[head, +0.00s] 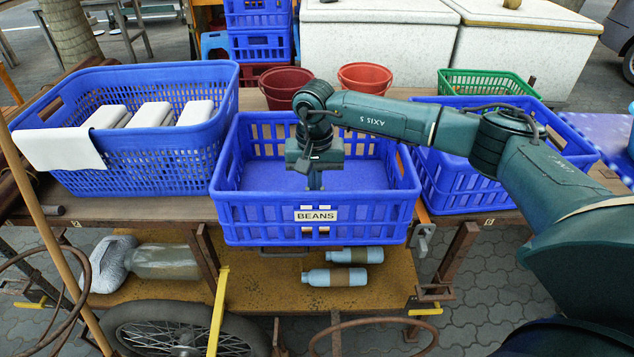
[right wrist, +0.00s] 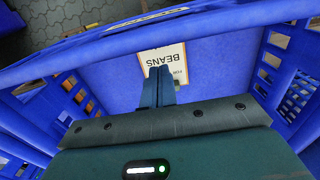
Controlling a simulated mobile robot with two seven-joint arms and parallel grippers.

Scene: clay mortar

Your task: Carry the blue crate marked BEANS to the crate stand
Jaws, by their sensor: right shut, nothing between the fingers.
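The blue crate marked BEANS (head: 318,232) sits upright on a wooden cart top, in the middle of the head view, with its label on the front wall. My right gripper (head: 315,186) points down over the crate's opening, behind the front rim. In the right wrist view the closed fingers (right wrist: 159,78) are side by side with nothing between them, in front of a card reading BEANS (right wrist: 163,62) upside down. Blue crate walls surround them. My left gripper is out of view. I cannot pick out the crate stand.
A blue basket (head: 150,165) with white cloths stands close on the left. Another blue crate (head: 440,185) stands on the right, partly behind my arm. A dark red bucket (head: 284,86) and a red bucket (head: 365,82) stand behind. Bottles (head: 335,277) lie on the lower shelf.

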